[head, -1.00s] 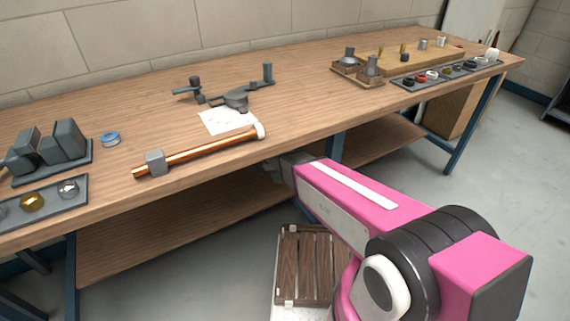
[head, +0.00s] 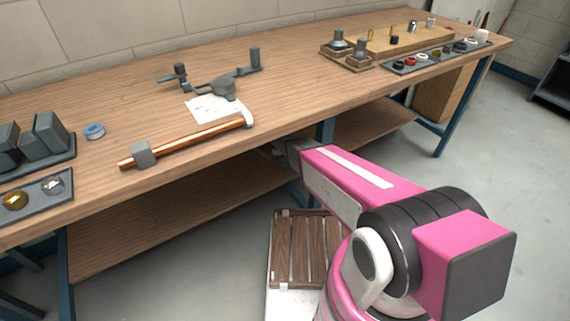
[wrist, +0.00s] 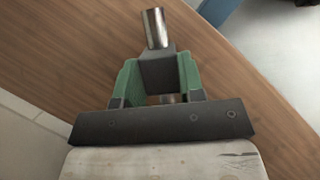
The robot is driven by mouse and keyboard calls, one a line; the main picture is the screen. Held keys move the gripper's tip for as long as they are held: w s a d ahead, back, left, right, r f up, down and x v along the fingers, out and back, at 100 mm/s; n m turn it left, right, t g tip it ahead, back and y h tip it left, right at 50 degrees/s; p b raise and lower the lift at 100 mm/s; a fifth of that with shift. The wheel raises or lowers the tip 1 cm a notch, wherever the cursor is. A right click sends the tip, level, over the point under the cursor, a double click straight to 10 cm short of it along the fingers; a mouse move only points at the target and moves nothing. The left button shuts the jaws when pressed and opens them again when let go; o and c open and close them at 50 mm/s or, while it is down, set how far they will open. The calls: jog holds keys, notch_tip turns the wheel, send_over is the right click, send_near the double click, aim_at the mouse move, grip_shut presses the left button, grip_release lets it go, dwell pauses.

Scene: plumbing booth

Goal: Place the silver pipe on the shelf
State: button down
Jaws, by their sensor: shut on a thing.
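The silver pipe (wrist: 154,28) is a short shiny metal cylinder in the wrist view. It sticks out beyond the green fingers of my gripper (wrist: 157,74), which are shut on it. A small part of it also shows between the fingers. Behind it lies a brown wooden surface (wrist: 70,50); whether the pipe touches it I cannot tell. In the head view my arm reaches under the front edge of the bench, and the gripper and pipe are hidden there. The lower wooden shelf (head: 165,222) runs under the bench and looks clear.
The bench top (head: 290,85) holds a copper pipe (head: 195,138), a pipe bender (head: 215,85), blue tape (head: 94,131) and trays of fittings (head: 440,58). A blue leg (head: 325,132) stands near my arm. A slatted crate (head: 302,248) is in front.

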jog(key=shift+f, duration=1.75)
jog(key=c, duration=0.7)
grip_release()
jog(key=shift+f, duration=0.15)
jog(key=shift+c, duration=0.2)
jog(key=v, duration=1.2)
